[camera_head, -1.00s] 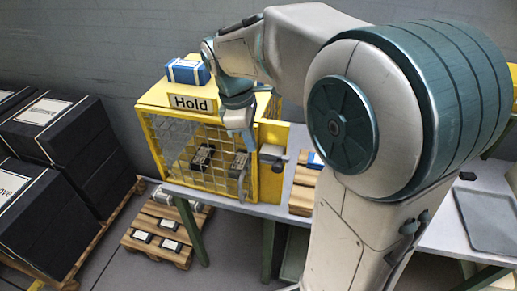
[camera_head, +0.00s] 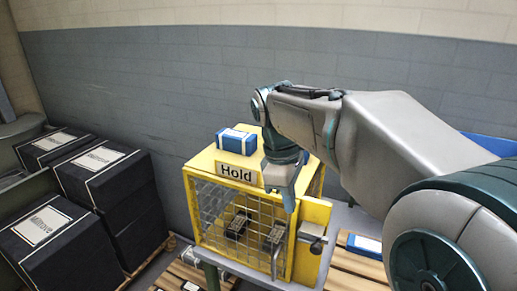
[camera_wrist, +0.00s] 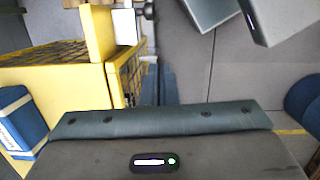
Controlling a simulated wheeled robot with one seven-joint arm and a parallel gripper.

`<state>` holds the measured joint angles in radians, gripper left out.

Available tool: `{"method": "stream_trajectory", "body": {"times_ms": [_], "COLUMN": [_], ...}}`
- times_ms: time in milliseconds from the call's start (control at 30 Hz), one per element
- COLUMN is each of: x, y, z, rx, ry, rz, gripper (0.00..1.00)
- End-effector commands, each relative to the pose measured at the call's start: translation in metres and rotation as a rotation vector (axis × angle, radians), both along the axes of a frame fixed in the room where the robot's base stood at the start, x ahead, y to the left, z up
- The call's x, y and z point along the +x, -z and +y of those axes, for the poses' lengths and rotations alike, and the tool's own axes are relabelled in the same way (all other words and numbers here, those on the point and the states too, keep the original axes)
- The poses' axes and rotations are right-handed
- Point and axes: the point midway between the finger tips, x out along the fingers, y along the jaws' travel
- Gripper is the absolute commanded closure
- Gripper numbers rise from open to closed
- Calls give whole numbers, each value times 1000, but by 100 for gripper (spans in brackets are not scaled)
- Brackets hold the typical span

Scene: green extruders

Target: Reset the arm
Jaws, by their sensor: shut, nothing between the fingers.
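My arm reaches in from the right in the head view, with my gripper (camera_head: 290,207) pointing down at the front right of a yellow cage marked "Hold" (camera_head: 237,173). My gripper is shut and empty. I cannot tell whether the gripper touches the cage.
A blue and white box (camera_head: 236,140) sits on the cage. Dark objects (camera_head: 238,224) are behind its mesh. A latch (camera_head: 312,235) sticks out at its right. Black labelled boxes (camera_head: 60,245) are stacked at the left.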

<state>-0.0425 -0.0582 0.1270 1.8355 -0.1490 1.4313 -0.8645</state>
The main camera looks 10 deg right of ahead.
Motion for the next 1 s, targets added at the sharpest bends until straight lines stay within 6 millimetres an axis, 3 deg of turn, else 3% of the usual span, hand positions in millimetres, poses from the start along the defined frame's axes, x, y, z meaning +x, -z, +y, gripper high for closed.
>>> {"method": "stream_trajectory", "body": {"times_ms": [300, 500, 700, 1000], "x": [-78, -112, -124, -124], "y": [48, 80, 93, 94], "z": [-22, -28, -31, -30], "rx": [130, 233, 276, 278], "ry": [590, 902, 1023, 1029], "rz": [-250, -350, -381, -381], "gripper": [100, 100, 100, 100]}}
